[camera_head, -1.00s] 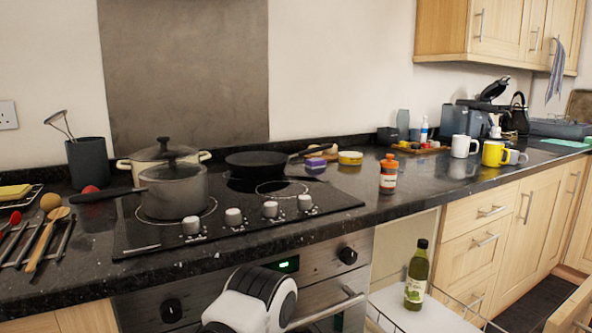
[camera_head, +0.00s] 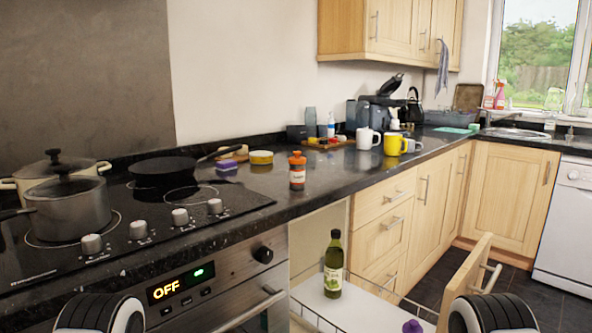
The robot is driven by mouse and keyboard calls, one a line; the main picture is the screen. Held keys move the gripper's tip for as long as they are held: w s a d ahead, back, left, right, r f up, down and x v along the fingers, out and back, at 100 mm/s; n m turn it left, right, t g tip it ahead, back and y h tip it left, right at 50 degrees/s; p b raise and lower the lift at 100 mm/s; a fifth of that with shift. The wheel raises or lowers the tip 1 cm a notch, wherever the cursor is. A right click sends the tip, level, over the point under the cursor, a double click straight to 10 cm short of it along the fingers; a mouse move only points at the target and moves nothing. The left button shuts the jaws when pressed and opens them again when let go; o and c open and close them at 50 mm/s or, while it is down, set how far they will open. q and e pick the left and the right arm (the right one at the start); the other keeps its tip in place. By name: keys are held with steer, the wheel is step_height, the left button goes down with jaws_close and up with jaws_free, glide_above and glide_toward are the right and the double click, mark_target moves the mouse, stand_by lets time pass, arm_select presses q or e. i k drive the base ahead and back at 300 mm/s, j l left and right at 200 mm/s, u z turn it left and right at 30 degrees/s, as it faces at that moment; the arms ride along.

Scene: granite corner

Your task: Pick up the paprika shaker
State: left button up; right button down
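The paprika shaker (camera_head: 297,171) is a small bottle with an orange-red cap and a pale label. It stands upright on the dark granite counter, right of the hob and close to the counter's front edge. Nothing touches it. Parts of my two arms show at the bottom edge, one at the left and one at the right. Both are well below and apart from the shaker. Neither gripper's fingers show in the picture.
A hob (camera_head: 140,225) with pots and a frying pan (camera_head: 165,171) lies left. A yellow tin (camera_head: 262,158) and purple sponge (camera_head: 226,167) stand nearby. White mug (camera_head: 367,138) and yellow mug (camera_head: 392,145) are farther right. Below, an open drawer (camera_head: 345,307) holds an oil bottle (camera_head: 333,268).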

mark_target(297, 173)
steer(key=i+l+z, duration=0.25)
steer(key=l+z, duration=0.15)
steer(key=i+l+z, duration=0.4)
steer(key=k+j, duration=0.05)
steer(key=j, duration=0.05)
